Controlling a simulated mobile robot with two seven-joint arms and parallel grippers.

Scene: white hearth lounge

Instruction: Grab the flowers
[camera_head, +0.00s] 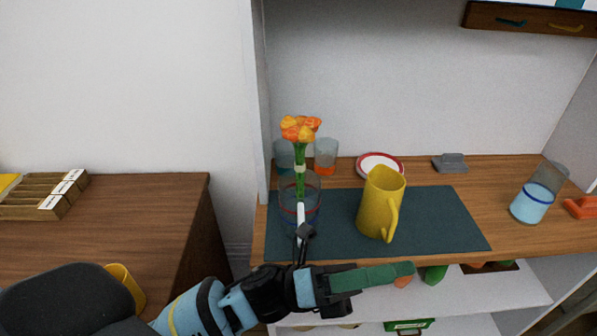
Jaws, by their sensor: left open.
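The orange flowers (301,129) stand upright on green stems in a clear glass (314,208) with coloured bands, at the left end of a dark mat (450,222). Part of the glass is hidden behind a dark piece of my left arm's hardware. My left gripper (385,275) is open and empty. It reaches in from the lower left, in front of the mat and lower in the picture than the flowers, with its green finger pointing right. It appears apart from the flowers and the glass. My right gripper is not in view.
A yellow pitcher (381,203) stands on the mat, right of the flowers. Behind are two tumblers (326,157) and a red-rimmed plate (380,163). A blue-banded glass (533,200) stands at right. A white side wall (257,95) rises left of the flowers. A lower shelf (500,292) holds items.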

